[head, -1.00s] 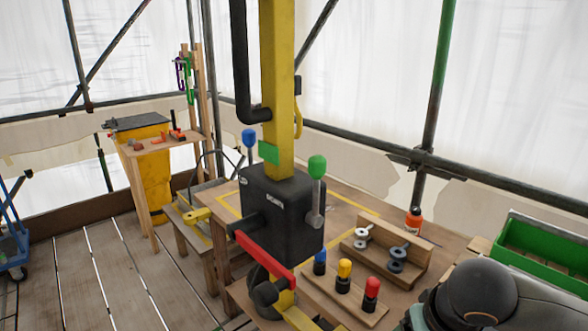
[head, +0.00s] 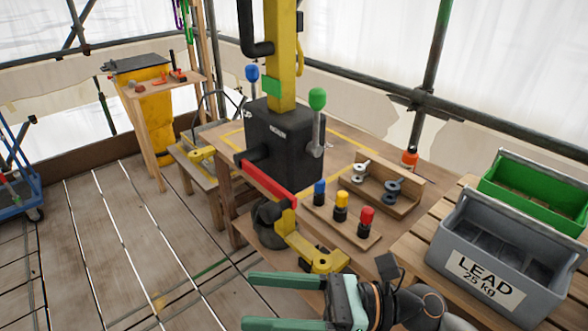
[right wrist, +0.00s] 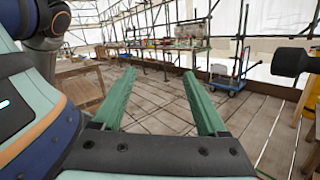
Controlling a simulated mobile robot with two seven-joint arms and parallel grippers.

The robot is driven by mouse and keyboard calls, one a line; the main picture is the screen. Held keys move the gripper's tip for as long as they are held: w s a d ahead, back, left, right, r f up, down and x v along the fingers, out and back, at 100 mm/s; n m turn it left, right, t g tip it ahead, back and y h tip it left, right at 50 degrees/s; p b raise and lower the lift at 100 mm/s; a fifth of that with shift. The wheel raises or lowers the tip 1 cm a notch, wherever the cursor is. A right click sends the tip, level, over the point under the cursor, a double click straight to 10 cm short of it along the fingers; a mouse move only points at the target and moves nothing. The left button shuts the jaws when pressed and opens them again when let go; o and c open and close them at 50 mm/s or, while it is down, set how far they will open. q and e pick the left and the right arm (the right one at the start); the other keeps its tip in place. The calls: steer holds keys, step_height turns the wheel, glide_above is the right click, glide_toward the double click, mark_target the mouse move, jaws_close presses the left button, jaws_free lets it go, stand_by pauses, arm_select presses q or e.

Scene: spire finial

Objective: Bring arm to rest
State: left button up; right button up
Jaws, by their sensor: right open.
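My right gripper (head: 248,302) shows at the bottom middle of the head view, with its arm coming in from the lower right. Its two green fingers are spread apart and nothing is between them. In the right wrist view the fingers (right wrist: 160,78) point out over the plank floor, also apart and empty. The gripper is in front of the workbench, below the yellow hook-like bracket (head: 322,258) of the black machine (head: 283,145). I cannot tell how far apart the gripper and bracket are. My left gripper does not show.
A grey crate marked LEAD (head: 500,258) and a green bin (head: 535,195) stand at the right. Blue, yellow and red-topped pegs (head: 341,208) stand on the bench. A red bar (head: 268,184) juts from the machine.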

steer(key=w+d+f+m+t+h, duration=0.5)
steer(key=m+t, duration=0.3)
steer(key=m, duration=0.8)
steer(key=w+d+f+m+t+h, duration=0.5)
steer(key=m+t, duration=0.4)
steer(key=m, duration=0.7)
steer(key=s+d+f+m+g+h, duration=0.2)
steer(key=s+d+f+m, duration=0.1)
steer(key=f+m, duration=0.3)
steer(key=s+d+f+m+g+h+p, duration=0.1)
steer(key=s+d+f+m+g+h, duration=0.2)
steer(key=s+f+m, duration=0.3)
steer(key=s+d+f+m+g+h, duration=0.2)
steer(key=s+d+f+m+g, duration=0.1)
steer(key=f, duration=0.9)
steer(key=s+d+m, duration=0.1)
steer(key=s+m, duration=0.1)
steer(key=shift+f+m+p, duration=0.25)
steer(key=shift+m+p, duration=0.05)
steer(key=shift+m, duration=0.1)
steer(key=shift+c, duration=0.3)
